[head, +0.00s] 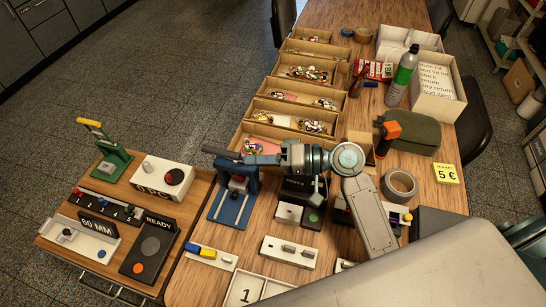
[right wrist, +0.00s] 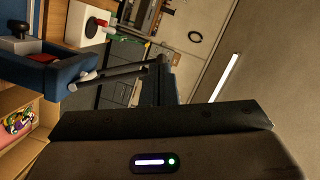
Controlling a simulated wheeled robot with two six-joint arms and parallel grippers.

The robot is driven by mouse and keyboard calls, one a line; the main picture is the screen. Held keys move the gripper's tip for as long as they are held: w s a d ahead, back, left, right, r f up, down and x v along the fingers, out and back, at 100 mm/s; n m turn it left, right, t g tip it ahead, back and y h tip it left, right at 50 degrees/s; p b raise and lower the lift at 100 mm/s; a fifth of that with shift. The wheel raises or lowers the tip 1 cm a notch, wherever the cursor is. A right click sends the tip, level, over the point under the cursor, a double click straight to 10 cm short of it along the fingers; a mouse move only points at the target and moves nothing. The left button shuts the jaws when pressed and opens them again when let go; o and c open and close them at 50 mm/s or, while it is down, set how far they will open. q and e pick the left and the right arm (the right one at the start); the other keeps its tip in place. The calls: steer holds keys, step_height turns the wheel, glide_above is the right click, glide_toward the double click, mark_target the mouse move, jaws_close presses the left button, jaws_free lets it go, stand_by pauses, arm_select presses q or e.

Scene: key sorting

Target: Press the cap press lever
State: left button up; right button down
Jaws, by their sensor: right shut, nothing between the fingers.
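A blue press (head: 234,193) stands at the left edge of the wooden table, with a dark lever (head: 221,152) reaching out to the left at its top. In the right wrist view the blue press (right wrist: 62,75) is at the left and its dark lever (right wrist: 125,72) points right. My right gripper (head: 250,158) is shut and empty, level with the top of the press by the lever. Its dark fingers (right wrist: 169,85) show beside the lever's end in the right wrist view; I cannot tell whether they touch. My left gripper is not in view.
A side cart at the left holds a green press with a yellow handle (head: 90,124), a white box with a red knob (head: 164,180) and a READY panel (head: 150,248). Wooden bins (head: 270,132) of keys, a grey tape roll (head: 398,185) and a spray bottle (head: 401,76) are on the table.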

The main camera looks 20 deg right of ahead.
steer(key=shift+v, duration=1.85)
steer(key=shift+r, duration=0.15)
steer(key=shift+s, duration=0.1)
